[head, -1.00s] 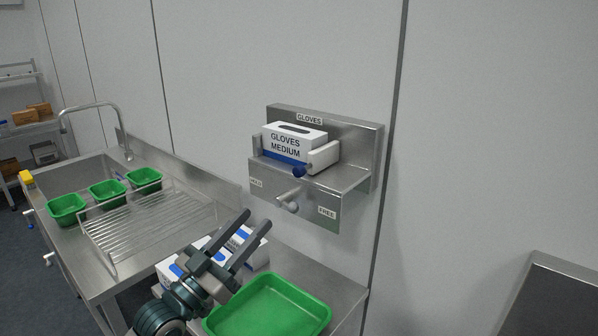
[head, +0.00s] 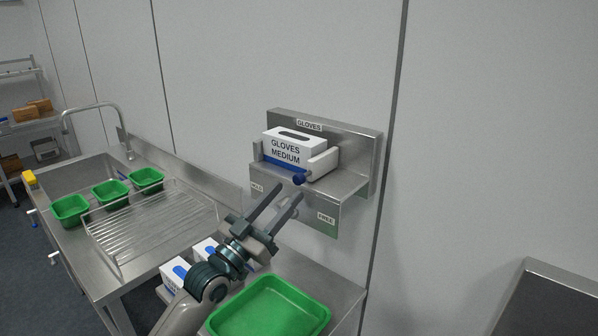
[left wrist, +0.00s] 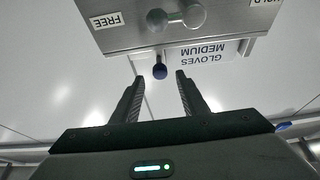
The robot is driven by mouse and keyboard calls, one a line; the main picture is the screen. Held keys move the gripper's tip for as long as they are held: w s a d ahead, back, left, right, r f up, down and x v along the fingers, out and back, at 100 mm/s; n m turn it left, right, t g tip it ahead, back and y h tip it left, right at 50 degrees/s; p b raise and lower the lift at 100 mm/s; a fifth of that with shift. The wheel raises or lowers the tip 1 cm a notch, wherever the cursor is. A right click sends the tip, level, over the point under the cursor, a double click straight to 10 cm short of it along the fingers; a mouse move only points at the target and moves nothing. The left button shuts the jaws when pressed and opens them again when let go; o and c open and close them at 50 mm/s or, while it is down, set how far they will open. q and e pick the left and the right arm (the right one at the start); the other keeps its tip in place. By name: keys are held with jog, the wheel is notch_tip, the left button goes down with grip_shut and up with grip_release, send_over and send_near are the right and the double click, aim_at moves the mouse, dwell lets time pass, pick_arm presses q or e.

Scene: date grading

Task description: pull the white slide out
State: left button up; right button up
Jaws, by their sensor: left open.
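The white slide (head: 322,164) sits on the steel shelf at the right end of the glove box (head: 293,146). My left gripper (head: 288,190) is open and empty, in front of and below the knob, fingers pointing up toward the shelf. In the left wrist view the blue knob (left wrist: 160,71) appears between the two fingertips (left wrist: 159,77), and I see no contact. The grey lever (left wrist: 176,18) on the shelf front shows there; in the head view my fingers partly cover it. My right gripper is out of view.
The steel shelf (head: 353,183) is fixed to the wall and carries HOLD and FREE labels. Below it are a green tray (head: 268,309) and white boxes (head: 174,276). A wire rack (head: 150,232) and green tubs (head: 110,194) stand left. The wall right of the shelf is clear.

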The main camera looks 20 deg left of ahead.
aim_at(296, 182)
pick_arm(q)
jog(key=p+x, duration=0.2)
jog(key=x, duration=0.4)
jog(key=shift+w+d+r, duration=0.1)
jog(key=shift+w+r, duration=0.05)
jog(key=shift+w, duration=0.1)
grip_shut()
